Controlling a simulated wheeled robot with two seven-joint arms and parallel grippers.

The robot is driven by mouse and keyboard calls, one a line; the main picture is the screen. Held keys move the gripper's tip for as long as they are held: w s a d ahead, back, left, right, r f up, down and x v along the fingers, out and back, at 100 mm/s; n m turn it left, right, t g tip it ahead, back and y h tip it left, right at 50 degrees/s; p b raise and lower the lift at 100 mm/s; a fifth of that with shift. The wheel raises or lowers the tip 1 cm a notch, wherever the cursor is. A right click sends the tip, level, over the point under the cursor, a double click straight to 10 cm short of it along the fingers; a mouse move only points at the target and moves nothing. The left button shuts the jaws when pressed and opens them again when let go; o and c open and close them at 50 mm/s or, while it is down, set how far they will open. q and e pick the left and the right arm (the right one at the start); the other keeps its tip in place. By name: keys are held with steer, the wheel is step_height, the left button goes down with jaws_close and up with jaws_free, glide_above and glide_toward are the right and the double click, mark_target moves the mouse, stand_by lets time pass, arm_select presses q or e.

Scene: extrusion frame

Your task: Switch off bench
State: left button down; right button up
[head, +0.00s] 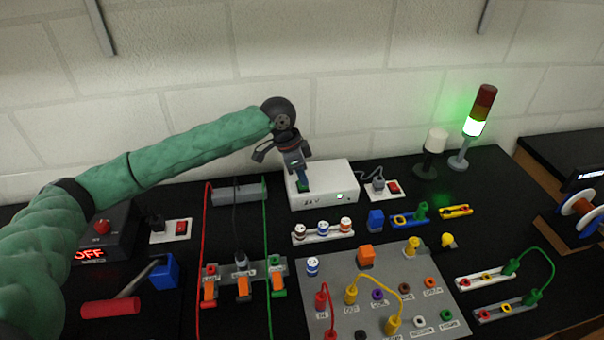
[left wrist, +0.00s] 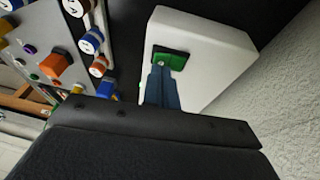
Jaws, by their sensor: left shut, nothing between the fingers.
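A white power box (head: 335,190) marked 24V stands at the back middle of the bench, with a small green light lit on its front. The box also shows in the left wrist view (left wrist: 215,50). A green, dark-edged switch-like piece (left wrist: 171,57) is set in its face there. My left gripper (head: 303,187) points down over the left part of the box, shut and empty. Its blue fingers (left wrist: 160,78) end at the green piece and partly cover it; I cannot tell whether they touch. My right gripper is not in view.
A signal tower (head: 475,125) with its green section lit stands at the back right. Red-switched sockets (head: 181,229) (head: 393,187) lie left and right of the box. A black unit (head: 105,232) reads OFF. A grey plug panel (head: 385,285) and a screwdriver (head: 120,303) lie in front.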

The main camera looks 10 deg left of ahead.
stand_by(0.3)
arm_select(q)
steer(key=shift+s+f+t, duration=0.2)
steer(key=shift+f+t, duration=0.15)
steer(key=shift+t, duration=0.05)
steer(key=shift+w+a+r+p, duration=0.15)
steer(key=shift+w+r+p, duration=0.05)
steer(key=shift+w+p, duration=0.3)
steer(key=shift+w+a+f, duration=0.1)
steer(key=shift+w+a, duration=0.05)
steer(key=shift+w, duration=0.1)
